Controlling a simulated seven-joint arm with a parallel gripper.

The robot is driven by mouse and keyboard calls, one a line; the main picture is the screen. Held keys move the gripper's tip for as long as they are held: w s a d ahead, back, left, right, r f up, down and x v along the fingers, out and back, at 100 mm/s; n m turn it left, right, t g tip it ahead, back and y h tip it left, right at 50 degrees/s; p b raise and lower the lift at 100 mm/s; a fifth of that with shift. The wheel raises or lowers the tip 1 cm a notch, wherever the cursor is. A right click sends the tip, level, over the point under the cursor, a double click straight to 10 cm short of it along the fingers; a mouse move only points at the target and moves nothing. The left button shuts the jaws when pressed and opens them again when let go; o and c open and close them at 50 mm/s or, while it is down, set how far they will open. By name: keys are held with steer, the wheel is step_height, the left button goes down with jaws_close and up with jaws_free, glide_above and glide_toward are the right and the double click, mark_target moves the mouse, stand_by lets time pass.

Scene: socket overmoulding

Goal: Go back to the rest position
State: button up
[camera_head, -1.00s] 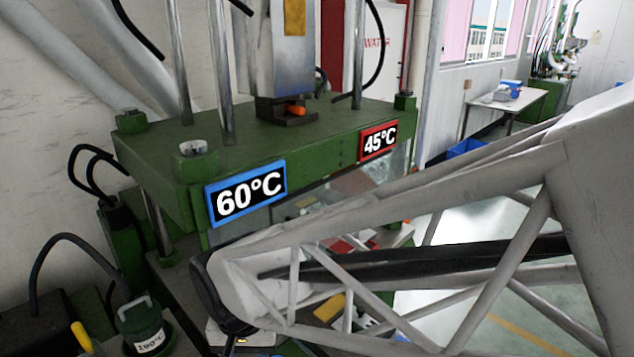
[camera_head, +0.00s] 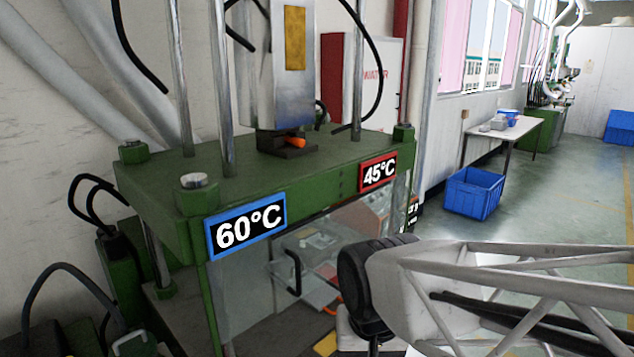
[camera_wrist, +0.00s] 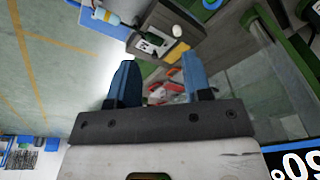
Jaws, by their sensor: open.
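My gripper (camera_wrist: 158,82) shows in the wrist view with two blue fingers held wide apart and nothing between them. Its fingers are not visible in the head view, where my white lattice arm fills the lower right. The green press (camera_head: 270,185) stands left of my arm, with a blue-framed 60°C sign (camera_head: 246,226) and a red-framed 45°C sign (camera_head: 377,172) on its front. Part of a sign (camera_wrist: 297,160) shows at the lower right of the wrist view. The press's lower area is partly hidden by my arm.
A blue crate (camera_head: 473,192) stands on the floor behind my arm. A table (camera_head: 512,130) with a few items stands farther back. Black hoses (camera_head: 92,180) loop at the press's left side. The floor at the right is open.

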steer(key=s+d+r, duration=0.2)
steer(key=s+d, duration=0.2)
steer(key=d, duration=0.7)
steer(key=shift+s+d+r+t+h, duration=0.2)
steer(key=shift+r+t+h, duration=0.1)
steer(key=shift+t, duration=0.1)
